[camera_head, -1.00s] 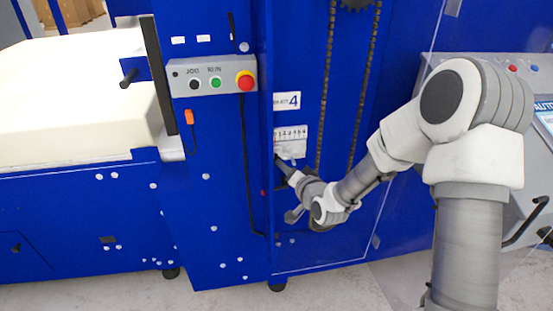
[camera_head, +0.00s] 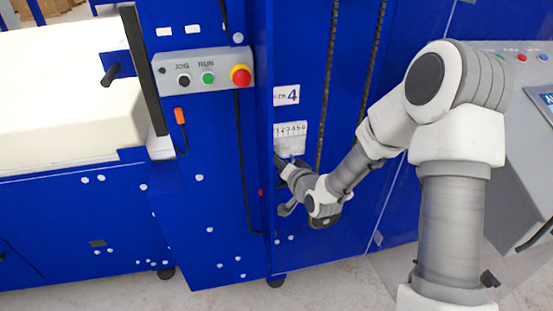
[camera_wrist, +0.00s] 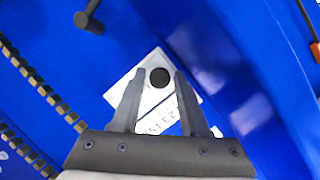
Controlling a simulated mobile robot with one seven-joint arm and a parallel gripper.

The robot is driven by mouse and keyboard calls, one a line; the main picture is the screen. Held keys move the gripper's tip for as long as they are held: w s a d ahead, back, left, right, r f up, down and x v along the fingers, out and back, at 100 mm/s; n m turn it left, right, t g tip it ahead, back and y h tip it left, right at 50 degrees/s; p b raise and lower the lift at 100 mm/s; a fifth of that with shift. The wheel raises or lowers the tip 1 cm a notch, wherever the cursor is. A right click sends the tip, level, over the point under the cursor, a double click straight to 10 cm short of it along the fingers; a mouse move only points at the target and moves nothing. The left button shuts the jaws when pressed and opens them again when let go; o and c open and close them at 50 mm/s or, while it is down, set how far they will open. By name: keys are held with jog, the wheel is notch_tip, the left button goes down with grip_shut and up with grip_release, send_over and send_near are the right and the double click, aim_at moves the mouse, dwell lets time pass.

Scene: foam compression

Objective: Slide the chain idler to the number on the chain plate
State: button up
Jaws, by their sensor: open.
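A white plate with a large 4 (camera_head: 286,96) is on the blue machine panel; its small lettering is hard to read. Below it is a white scale plate (camera_head: 290,130) numbered from 1 to 6. In the wrist view, a round black knob (camera_wrist: 160,77), apparently the chain idler's, stands in front of the scale plate (camera_wrist: 121,92). My gripper (camera_wrist: 157,73) is open, with one finger on each side of the knob. I cannot tell whether the fingers touch it. In the head view, my gripper (camera_head: 281,161) is at the scale plate's lower edge, and the knob cannot be made out.
Chains (camera_head: 328,90) run vertically right of the plates. A control box (camera_head: 205,75) with an emergency stop (camera_head: 241,76) is at upper left. In the wrist view, a dark handle-like part (camera_wrist: 89,20) is at upper left. A foam block (camera_head: 65,95) lies at the far left.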

grip_shut()
dwell(0.3)
dwell(1.2)
